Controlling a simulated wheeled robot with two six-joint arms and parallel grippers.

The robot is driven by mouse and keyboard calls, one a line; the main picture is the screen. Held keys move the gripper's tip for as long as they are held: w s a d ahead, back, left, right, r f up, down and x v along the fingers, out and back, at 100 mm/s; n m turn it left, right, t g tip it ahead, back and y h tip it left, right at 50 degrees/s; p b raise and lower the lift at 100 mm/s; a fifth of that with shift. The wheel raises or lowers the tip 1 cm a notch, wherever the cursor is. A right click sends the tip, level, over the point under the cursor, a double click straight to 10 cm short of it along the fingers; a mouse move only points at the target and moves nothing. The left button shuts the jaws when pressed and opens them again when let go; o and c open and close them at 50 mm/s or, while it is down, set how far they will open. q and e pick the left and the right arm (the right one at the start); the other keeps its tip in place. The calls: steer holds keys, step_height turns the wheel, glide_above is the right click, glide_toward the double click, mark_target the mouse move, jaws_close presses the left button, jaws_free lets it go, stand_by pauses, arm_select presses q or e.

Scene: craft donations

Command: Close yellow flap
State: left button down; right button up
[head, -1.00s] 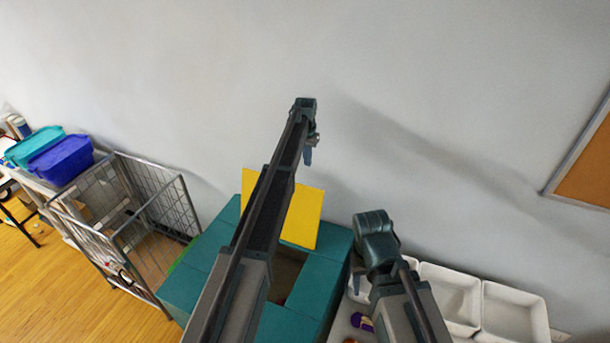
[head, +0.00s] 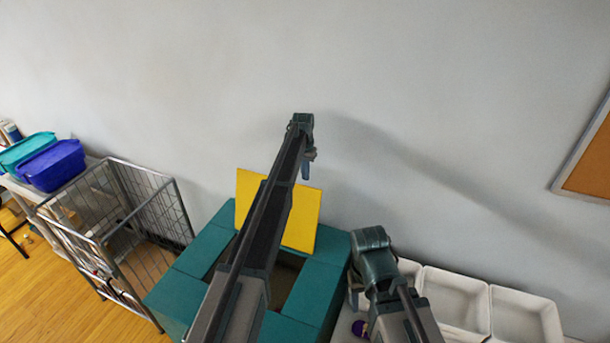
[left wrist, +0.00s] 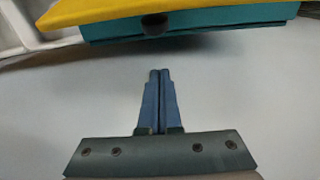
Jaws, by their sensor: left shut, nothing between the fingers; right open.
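The yellow flap (head: 304,217) stands raised at the back of the teal box (head: 312,292), leaving the box's opening uncovered. In the left wrist view the flap's yellow edge (left wrist: 110,11) runs along the top, above a teal strip of the box (left wrist: 215,22). A dark round knob (left wrist: 154,24) shows at that edge. My left gripper (head: 306,170) is shut and empty, beyond the flap's top edge near the wall; its fingers (left wrist: 157,72) look apart from the flap. My left arm hides part of the flap and opening. My right gripper (head: 356,296) is open, right of the box.
White trays (head: 455,298) stand on a surface at the right, with a small purple item (head: 360,328) near my right gripper. A wire cage trolley (head: 120,225) stands left of the box. Blue (head: 52,165) and teal bins are farther left. The wall (head: 430,120) is close behind.

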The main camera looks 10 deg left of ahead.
arm_select(q)
steer(key=s, duration=0.2)
steer(key=s+f, duration=0.1)
steer(key=shift+s+a, duration=0.35)
steer(key=shift+a, duration=0.05)
arm_select(e)
steer(key=shift+f, duration=0.55)
arm_select(q)
steer(key=shift+w+f, duration=0.1)
